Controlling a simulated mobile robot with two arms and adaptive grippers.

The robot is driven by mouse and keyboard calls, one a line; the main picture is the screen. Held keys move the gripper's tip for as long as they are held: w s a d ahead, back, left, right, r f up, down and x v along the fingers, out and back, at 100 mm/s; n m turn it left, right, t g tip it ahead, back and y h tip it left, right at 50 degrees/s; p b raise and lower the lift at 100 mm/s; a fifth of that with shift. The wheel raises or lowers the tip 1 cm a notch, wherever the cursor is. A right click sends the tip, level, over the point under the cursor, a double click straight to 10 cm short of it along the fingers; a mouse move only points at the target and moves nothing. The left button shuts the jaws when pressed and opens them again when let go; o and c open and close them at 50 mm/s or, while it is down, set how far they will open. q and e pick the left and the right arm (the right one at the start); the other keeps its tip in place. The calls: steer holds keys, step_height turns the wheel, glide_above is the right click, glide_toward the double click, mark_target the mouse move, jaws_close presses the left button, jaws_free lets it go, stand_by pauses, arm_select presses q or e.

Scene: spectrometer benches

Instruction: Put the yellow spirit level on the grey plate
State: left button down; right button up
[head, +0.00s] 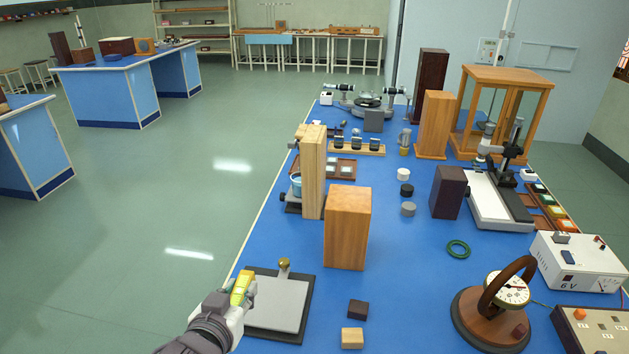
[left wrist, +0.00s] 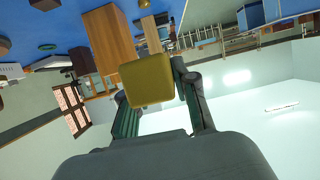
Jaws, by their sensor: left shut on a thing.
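The yellow spirit level (head: 241,288) is in my left gripper (head: 240,298), at the left edge of the grey plate in the head view. In the left wrist view the level (left wrist: 148,80) is a yellow block between the two fingers of the left gripper (left wrist: 160,98), which is shut on it. The grey plate (head: 277,305) lies in a dark frame on the blue bench, with a small brass knob (head: 284,265) at its far edge. I cannot tell whether the level touches the plate. My right gripper is not in view.
A wooden block (head: 347,228) stands upright beyond the plate. A small dark block (head: 358,309) and a light wooden block (head: 352,338) lie to the plate's right. A round dial instrument (head: 507,290) stands further right. Bare blue bench lies between them.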

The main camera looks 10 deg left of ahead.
arm_select(q)
step_height(320, 180, down, 7)
steer(key=w, duration=0.2)
steer(key=shift+a+f, duration=0.15)
steer(key=p, duration=0.1)
glide_above(275, 301)
step_height(275, 301, down, 7)
step_height(275, 301, down, 4)
steer(key=shift+r+p, duration=0.25)
steer(key=shift+p, duration=0.1)
steer(key=shift+f, duration=0.1)
